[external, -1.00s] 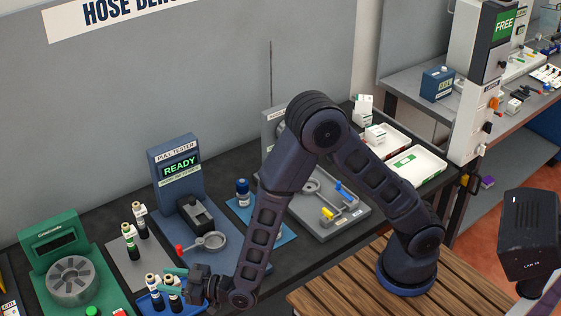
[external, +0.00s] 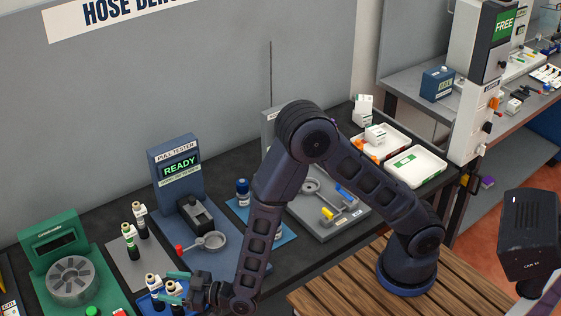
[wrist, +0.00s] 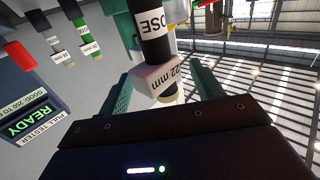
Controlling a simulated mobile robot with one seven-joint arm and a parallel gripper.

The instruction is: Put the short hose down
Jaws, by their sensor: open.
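A black hose (wrist: 155,47) with white labels, one reading "22 mm", stands between my fingers in the wrist view. I take it as the short hose. My gripper (wrist: 162,92) is open, with one teal finger on each side of the hose and gaps visible. In the external view my gripper (external: 172,288) is low at the blue tray (external: 147,304), where dark hoses with pale tops (external: 153,283) stand upright. The fingers and wrist partly hide the hoses there. The lower end of the held-around hose is hard to make out.
Two more upright hoses (external: 140,220) stand on a grey plate behind the tray. A green machine (external: 70,276) stands at the left.

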